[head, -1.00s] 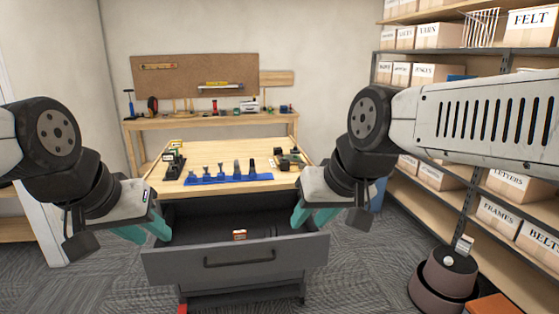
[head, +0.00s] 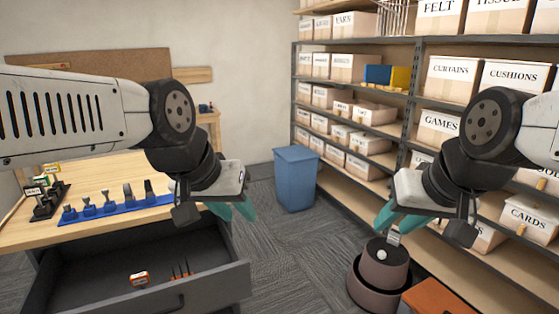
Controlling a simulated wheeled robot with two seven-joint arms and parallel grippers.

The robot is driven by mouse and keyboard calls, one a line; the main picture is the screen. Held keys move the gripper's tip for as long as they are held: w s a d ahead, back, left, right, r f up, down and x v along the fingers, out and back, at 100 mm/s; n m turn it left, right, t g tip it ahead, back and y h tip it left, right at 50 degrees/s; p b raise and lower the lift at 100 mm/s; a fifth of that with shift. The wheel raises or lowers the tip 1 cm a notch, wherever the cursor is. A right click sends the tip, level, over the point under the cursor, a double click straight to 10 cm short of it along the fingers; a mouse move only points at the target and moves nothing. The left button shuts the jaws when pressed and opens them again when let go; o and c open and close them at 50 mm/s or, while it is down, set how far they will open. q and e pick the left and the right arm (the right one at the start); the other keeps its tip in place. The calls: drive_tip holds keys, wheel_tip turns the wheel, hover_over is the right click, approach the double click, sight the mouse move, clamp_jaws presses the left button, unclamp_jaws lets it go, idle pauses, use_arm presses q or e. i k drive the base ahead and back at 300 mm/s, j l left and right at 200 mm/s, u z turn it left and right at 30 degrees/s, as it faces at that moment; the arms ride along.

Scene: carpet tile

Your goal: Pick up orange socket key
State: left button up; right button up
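I cannot pick out an orange socket key for certain. The open grey drawer (head: 85,270) at lower left holds a small orange-and-white item (head: 139,278) and some thin dark pieces with orange (head: 182,273), too small to identify. A blue rack (head: 120,209) with several upright dark-blue pieces lies on the wooden worktop above it. My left gripper (head: 232,211) is at the right end of the worktop, empty, with its teal fingers apart.
A black holder (head: 48,201) with small items stands left of the rack. A blue bin (head: 294,180) stands beyond the drawer. Shelves (head: 412,100) of labelled boxes fill the right. The round brown object (head: 378,277) and an orange-brown surface (head: 438,297) are at lower right. Carpet lies between.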

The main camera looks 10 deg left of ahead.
sight(141, 280)
drive_tip(key=i+l+z, duration=0.25)
drive_tip(key=z, duration=0.15)
drive_tip(key=i+l+z, duration=0.1)
drive_tip(key=i+z, duration=0.25)
drive_tip(key=i+l+u, duration=0.1)
drive_tip(key=i+u, duration=0.15)
drive_tip(key=i+l+u, duration=0.25)
drive_tip(key=i, duration=0.2)
drive_tip(key=i+u, duration=0.2)
drive_tip(key=u, duration=0.2)
drive_tip(key=i+u, duration=0.2)
drive_tip(key=u, duration=0.2)
drive_tip(key=i+u, duration=0.2)
drive_tip(key=u, duration=0.15)
drive_tip(key=i+l+u, duration=0.1)
drive_tip(key=u, duration=0.3)
drive_tip(key=i+l+u, duration=0.2)
drive_tip(key=i+u, duration=0.25)
drive_tip(key=i+l+u, duration=0.2)
drive_tip(key=u, duration=0.25)
drive_tip(key=i+l+u, duration=0.2)
drive_tip(key=l+u, duration=0.25)
drive_tip(key=i+l+u, duration=0.2)
drive_tip(key=l+u, duration=0.25)
drive_tip(key=u, duration=1.25)
